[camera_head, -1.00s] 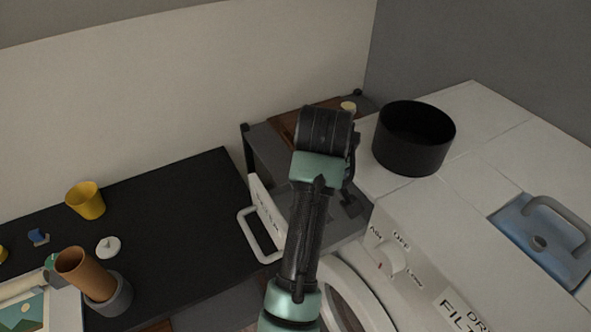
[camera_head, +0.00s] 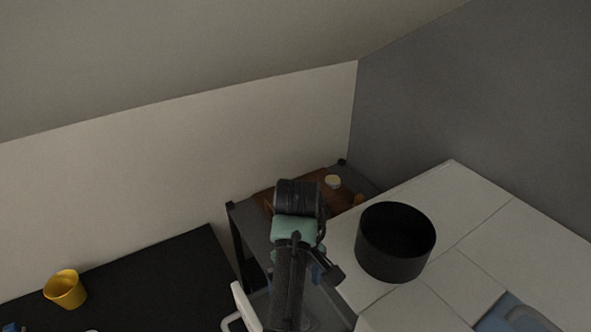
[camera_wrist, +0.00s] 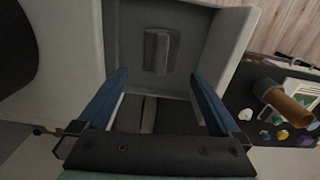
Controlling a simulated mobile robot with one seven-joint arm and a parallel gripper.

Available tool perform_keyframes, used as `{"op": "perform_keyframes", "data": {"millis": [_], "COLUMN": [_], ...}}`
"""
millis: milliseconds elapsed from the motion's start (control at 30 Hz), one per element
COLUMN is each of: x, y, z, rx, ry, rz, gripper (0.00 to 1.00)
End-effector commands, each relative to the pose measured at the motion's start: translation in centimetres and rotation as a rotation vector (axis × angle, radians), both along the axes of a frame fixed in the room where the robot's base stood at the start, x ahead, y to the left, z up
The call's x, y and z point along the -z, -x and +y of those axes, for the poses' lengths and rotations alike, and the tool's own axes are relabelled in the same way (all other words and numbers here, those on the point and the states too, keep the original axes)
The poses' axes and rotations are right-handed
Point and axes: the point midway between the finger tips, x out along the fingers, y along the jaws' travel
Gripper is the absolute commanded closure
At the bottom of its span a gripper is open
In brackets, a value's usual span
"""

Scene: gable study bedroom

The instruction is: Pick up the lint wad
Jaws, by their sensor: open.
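In the wrist view a small grey block-like piece (camera_wrist: 157,52) lies inside a pale grey open tray or drawer (camera_wrist: 190,25). It may be the lint wad, but its colour is close to the tray's and I cannot be sure. My gripper (camera_wrist: 158,78) is open, its two blue fingers wide apart, with the grey piece beyond and between their tips. Nothing is between the jaws. In the head view my gripper (camera_head: 322,273) is over the drawer area, and my own arm hides most of the drawer's inside.
A black round pot (camera_head: 396,242) stands on the white appliance top (camera_head: 455,215) just right of my arm. A dark shelf with a brown board (camera_head: 268,197) is behind. A yellow cup (camera_head: 65,289) stands on the black desk (camera_head: 165,265) at left. Sloped ceiling and walls close the corner.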

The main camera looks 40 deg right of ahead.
Motion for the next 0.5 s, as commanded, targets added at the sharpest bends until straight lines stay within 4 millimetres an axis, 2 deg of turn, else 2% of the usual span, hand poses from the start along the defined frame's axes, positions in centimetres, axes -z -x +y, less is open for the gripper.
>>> {"op": "perform_keyframes", "data": {"millis": [33,100,367,500], "x": [1.6,2.6,4.8,6.6], "y": [0.1,0.0,-0.1,-0.3], "z": [-0.1,0.0,0.1,0.3], "rx": [0.002,0.001,0.0,-0.001], "ry": [0.0,0.001,-0.001,-0.003], "rz": [0.0,0.0,0.0,0.002], "gripper": [0.0,0.0,0.0,0.0]}}
